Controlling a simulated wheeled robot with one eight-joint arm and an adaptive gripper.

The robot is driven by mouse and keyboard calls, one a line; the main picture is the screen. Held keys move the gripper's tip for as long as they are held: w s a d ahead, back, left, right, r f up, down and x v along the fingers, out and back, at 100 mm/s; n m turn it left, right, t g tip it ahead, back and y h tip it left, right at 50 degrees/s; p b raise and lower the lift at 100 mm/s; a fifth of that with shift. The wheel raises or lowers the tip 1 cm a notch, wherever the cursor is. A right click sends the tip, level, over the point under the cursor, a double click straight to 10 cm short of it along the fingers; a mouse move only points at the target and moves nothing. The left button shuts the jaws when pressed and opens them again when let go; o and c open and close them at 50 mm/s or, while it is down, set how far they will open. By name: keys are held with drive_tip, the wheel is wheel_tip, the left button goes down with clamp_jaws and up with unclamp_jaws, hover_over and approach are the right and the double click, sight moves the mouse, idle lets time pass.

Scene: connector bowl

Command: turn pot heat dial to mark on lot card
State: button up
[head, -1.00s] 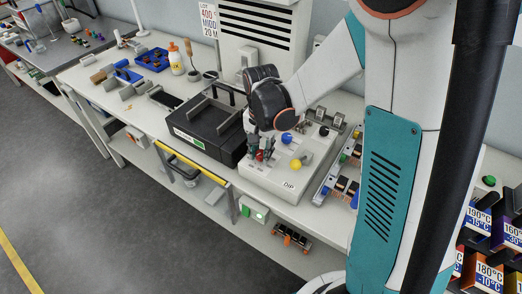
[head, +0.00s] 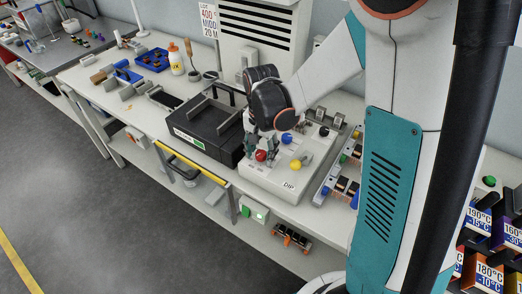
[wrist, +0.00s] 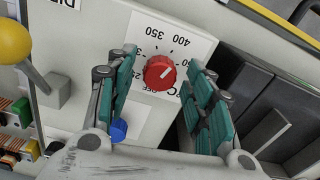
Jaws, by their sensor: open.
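The red heat dial (head: 261,156) sits on the top panel of the light grey pot unit (head: 281,178). In the wrist view the dial (wrist: 160,72) lies between my fingers on a white, upside-down scale plate; 350 and 400 are readable. A pale line on the dial points to the picture's upper right, on the 400 side. My gripper (head: 260,147) is open over the dial; its teal-padded fingers (wrist: 157,88) stand apart on both sides, with visible gaps to the dial. The lot card (head: 209,20) at the back reads LOT, 400 and further text, partly cut off.
A yellow-knobbed lever (head: 295,165) and a blue knob (head: 286,138) stand close to the dial on the same unit. A black box (head: 203,135) adjoins on the left. A rack of connectors (head: 343,180) stands to the right.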

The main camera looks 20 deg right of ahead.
sight(261, 153)
wheel_tip(261, 153, up, 12)
idle(0.6)
drive_tip(key=s+r+n+t, duration=0.2)
drive_tip(key=s+n+t, duration=0.1)
drive_tip(key=s, duration=0.4)
drive_tip(key=s+r+n+t, duration=0.3)
drive_tip(key=s+n, duration=0.3)
drive_tip(key=s, duration=0.2)
drive_tip(key=shift+s+a+t, duration=0.15)
drive_tip(key=shift+s+t, duration=0.05)
drive_tip(key=shift+t, duration=0.4)
